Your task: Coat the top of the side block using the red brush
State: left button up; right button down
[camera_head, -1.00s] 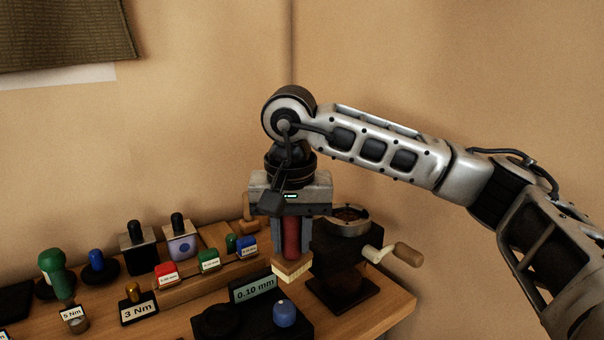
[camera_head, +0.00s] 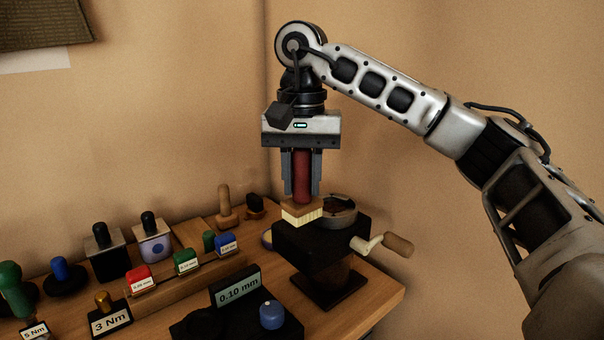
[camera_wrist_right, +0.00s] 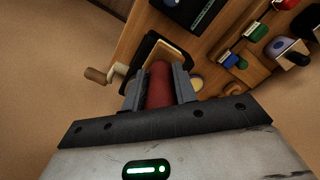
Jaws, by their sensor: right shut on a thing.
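My right gripper (camera_head: 301,190) points down and is shut on the red handle of the brush (camera_head: 302,178). The brush has a wooden head with pale bristles facing down. It hangs upright over the left part of the dark block (camera_head: 312,243), which stands on a pedestal with a crank at its side. I cannot tell whether the bristles touch the block's top. In the right wrist view the red handle (camera_wrist_right: 160,85) sits between the fingers, with the wooden head beyond it. My left gripper is not in view.
A round metal dish (camera_head: 339,210) sits at the block's back. The crank handle (camera_head: 398,245) juts right. In front are a 0.10 mm display (camera_head: 238,286) and a blue knob (camera_head: 272,314). Several coloured stamps stand left. A wooden-handled tool (camera_head: 226,208) stands behind.

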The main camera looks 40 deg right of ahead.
aim_at(301, 202)
notch_tip(301, 202, down, 4)
jog(key=shift+r+b, duration=0.1)
jog(key=shift+b, duration=0.85)
jog(key=shift+r, duration=0.15)
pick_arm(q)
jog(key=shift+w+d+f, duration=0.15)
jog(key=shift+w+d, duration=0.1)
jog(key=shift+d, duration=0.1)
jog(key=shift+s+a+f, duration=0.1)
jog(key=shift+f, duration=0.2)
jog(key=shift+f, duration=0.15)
pick_arm(e)
jog(key=shift+f, duration=0.6)
